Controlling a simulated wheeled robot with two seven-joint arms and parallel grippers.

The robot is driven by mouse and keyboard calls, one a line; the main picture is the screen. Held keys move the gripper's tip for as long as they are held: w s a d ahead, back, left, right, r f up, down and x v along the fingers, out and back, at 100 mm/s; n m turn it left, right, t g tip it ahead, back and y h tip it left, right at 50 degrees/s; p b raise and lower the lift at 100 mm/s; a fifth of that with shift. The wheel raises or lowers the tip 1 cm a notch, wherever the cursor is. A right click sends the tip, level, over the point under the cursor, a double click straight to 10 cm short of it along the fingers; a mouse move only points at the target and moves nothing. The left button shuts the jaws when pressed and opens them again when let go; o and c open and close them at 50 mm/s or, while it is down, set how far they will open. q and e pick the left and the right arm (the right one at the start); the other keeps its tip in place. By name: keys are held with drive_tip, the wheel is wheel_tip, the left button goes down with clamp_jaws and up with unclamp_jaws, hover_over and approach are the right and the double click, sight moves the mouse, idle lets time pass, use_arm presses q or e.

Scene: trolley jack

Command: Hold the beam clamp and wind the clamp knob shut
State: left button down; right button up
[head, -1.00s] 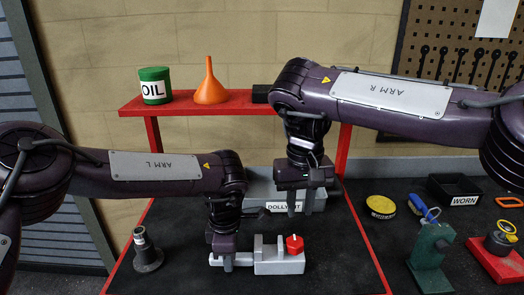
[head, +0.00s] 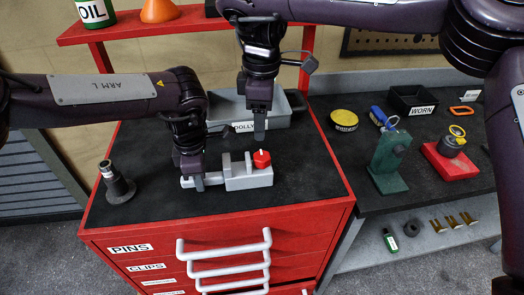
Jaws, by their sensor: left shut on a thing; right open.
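The beam clamp (head: 246,182) is a light grey block with an upright jaw and a long bar, lying flat on the trolley's black top. Its red clamp knob (head: 262,159) sits at the right end with a white mark on it. My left gripper (head: 199,184) points down at the clamp's left end and is shut on the bar. My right gripper (head: 260,134) is open and empty. It points down and shows just above and behind the knob in the picture, apart from it. The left fingers partly hide the bar.
A grey DOLLY bin (head: 226,108) stands behind the clamp. A dark flanged post (head: 118,186) stands at the left of the red trolley (head: 215,240). A green stand (head: 391,160) and a red-based fixture (head: 450,160) are on the right bench. The trolley top in front of the clamp is clear.

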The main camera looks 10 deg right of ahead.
sight(262, 155)
wheel_tip(262, 155, down, 11)
drive_tip(key=m, duration=3.3)
drive_tip(key=shift+d+r, duration=0.1)
drive_tip(key=shift+r, duration=0.1)
